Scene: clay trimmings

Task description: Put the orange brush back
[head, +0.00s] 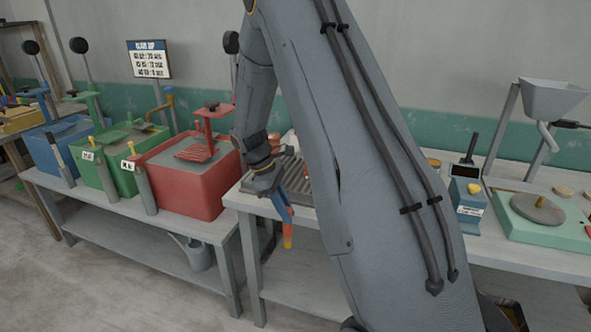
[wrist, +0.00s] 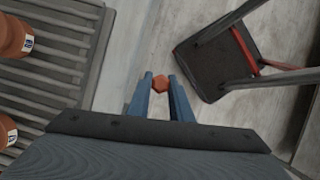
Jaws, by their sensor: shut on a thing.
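My gripper (head: 284,208) hangs in front of the bench, to the right of the red tub, with its blue fingers pointing down. It is shut on the orange brush (head: 288,230), whose orange part shows between and below the fingers. In the wrist view the orange end of the brush (wrist: 160,83) sits between the fingertips of my gripper (wrist: 160,88); the rest of it is hidden. Grey upright tubes stand at the tubs' front: one by the red tub (head: 146,188), one by the green tub (head: 107,168), one by the blue tub (head: 66,160).
A red tub (head: 180,170), green tub (head: 118,175) and blue tub (head: 45,150) stand on the left bench. A slatted rack (wrist: 60,60) holds terracotta pots. A watering can (head: 196,252) stands on the lower shelf. My arm hides the middle of the right bench.

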